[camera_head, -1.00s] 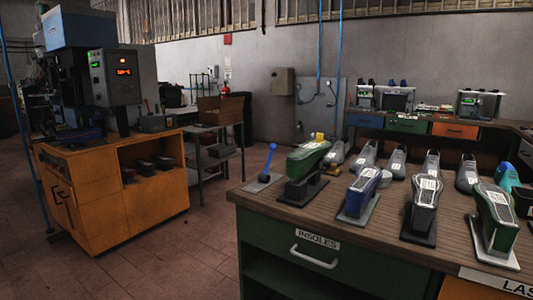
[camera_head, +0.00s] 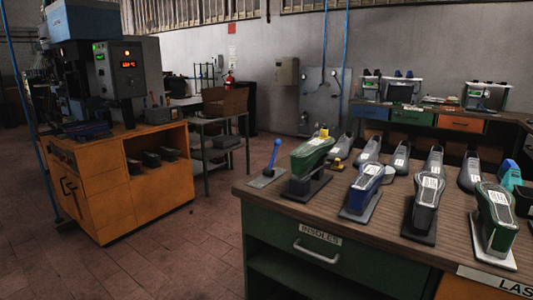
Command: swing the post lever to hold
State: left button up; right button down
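A small lever with a blue handle (camera_head: 273,156) stands on a flat grey plate (camera_head: 267,178) at the left end of the wooden workbench (camera_head: 365,215). The handle leans slightly to the right at its top. Just right of it is a green shoe last (camera_head: 311,156) on a dark stand. No markings for lever positions can be made out. Neither of my grippers is in view.
Blue, dark and green lasts (camera_head: 365,186) stand along the bench, with grey lasts (camera_head: 400,158) behind. An orange machine cabinet (camera_head: 115,200) with a lit display (camera_head: 129,65) stands at the left. Tiled floor (camera_head: 185,245) lies open between cabinet and bench.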

aim_at(278, 142)
jog(key=u, duration=0.85)
jog(key=k, duration=1.1)
jog(key=u, duration=1)
jog(key=k, duration=0.2)
jog(key=i, duration=1.6)
jog(key=z, duration=0.4)
jog(key=i, duration=2.05)
jog(key=z, duration=0.8)
jog(key=i, duration=1.8)
jog(key=z, duration=2.25)
jog(key=i, duration=0.95)
jog(key=z, duration=0.75)
